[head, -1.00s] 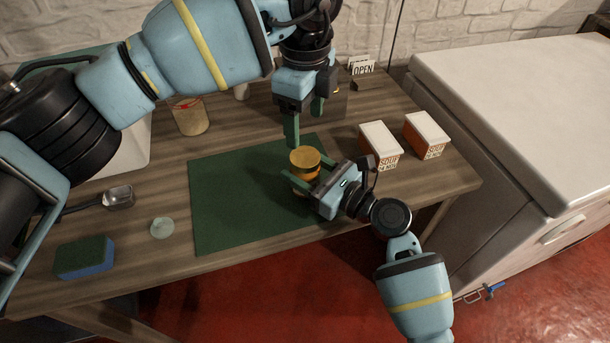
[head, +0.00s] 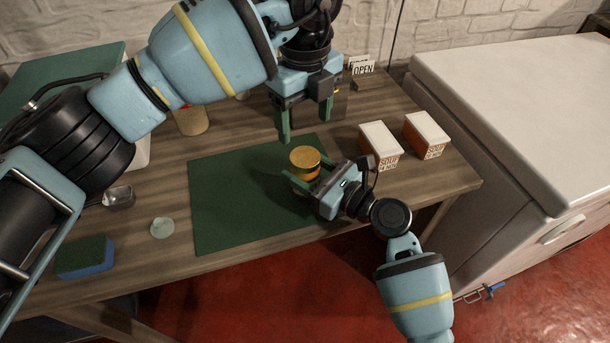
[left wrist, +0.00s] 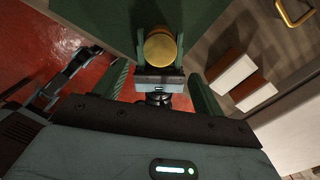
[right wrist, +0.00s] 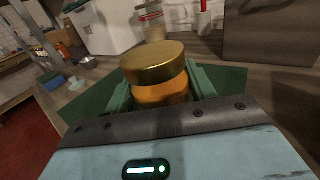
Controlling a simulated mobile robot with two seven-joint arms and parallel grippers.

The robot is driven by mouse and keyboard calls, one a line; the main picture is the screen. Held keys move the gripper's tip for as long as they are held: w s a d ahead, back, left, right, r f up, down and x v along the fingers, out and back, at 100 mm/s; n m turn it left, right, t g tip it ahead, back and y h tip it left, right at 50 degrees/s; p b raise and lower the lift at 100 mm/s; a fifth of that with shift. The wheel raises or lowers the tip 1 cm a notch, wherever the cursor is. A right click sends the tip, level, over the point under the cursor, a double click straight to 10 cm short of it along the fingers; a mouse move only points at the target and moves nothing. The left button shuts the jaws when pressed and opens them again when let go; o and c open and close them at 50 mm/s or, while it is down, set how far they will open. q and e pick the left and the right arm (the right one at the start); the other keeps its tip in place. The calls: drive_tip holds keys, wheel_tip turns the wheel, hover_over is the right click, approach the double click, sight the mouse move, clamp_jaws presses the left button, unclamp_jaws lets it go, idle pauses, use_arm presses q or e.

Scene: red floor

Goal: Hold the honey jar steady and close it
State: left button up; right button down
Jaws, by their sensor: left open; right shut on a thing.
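The honey jar (head: 305,174), amber with a gold lid (head: 305,157) on top, stands upright on the green mat (head: 225,205). In the right wrist view the lid (right wrist: 152,62) sits over the amber jar body (right wrist: 162,93); whether it is tightened I cannot tell. My right gripper (head: 303,184) is shut around the jar body from the front right. My left gripper (head: 306,124) is open and empty, pointing down above and just behind the jar. In the left wrist view the lid (left wrist: 160,48) lies ahead, beyond the two spread fingers.
Two white-and-orange soup boxes (head: 380,146) (head: 426,135) stand right of the mat. A sponge (head: 85,257), a pale round disc (head: 162,228) and a container with a red band (head: 190,121) are to the left. An OPEN sign (head: 362,68) stands behind. The mat's left part is clear.

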sight(305, 156)
use_arm(q)
drive_tip(key=shift+f, duration=4)
